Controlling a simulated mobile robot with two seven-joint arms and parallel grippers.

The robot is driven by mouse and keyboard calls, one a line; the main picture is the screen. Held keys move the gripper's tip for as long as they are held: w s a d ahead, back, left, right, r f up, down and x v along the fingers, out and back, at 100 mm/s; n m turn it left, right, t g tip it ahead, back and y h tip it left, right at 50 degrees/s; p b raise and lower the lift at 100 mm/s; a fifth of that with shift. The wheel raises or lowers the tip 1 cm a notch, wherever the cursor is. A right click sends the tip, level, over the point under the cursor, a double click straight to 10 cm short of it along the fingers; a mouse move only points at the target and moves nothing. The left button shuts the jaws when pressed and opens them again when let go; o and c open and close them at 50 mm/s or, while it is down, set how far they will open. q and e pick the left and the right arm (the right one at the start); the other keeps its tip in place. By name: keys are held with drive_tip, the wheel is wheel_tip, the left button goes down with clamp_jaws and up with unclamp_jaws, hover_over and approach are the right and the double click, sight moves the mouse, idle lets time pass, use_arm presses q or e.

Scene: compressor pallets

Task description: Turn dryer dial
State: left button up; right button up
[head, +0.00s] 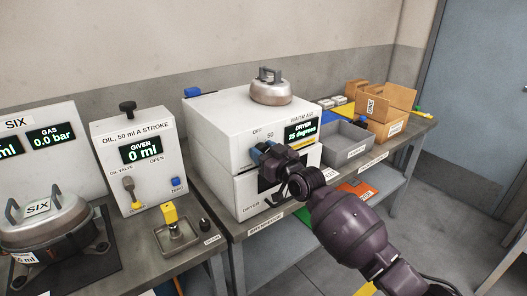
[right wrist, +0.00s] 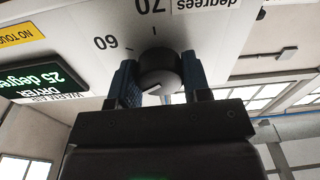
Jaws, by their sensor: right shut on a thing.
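The dryer (head: 212,133) is a white box on the grey bench, with "OFF", "50" and "WARM AIR" lettering on its front. Its display (head: 302,132) reads 25 degrees. My right gripper (head: 262,154) is at the dryer's front and covers the dial in the head view. In the right wrist view the dark round dial (right wrist: 160,66) sits between the two blue fingers, which are shut on it. The marks 60 and 70 show beside it, and the picture is upside down. My left gripper is not in view.
A metal lidded pot (head: 271,93) stands on the dryer. To the left are the oil unit (head: 139,158) and another lidded pot (head: 47,222). A grey bin (head: 347,142) and cardboard boxes (head: 386,107) stand to the right. Open floor lies at front right.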

idle(0.4)
drive_tip(key=o, duration=0.9)
drive_tip(key=shift+o, duration=0.2)
drive_tip(key=v, duration=1)
drive_tip(key=shift+s+d, duration=0.25)
drive_tip(key=shift+s, duration=0.1)
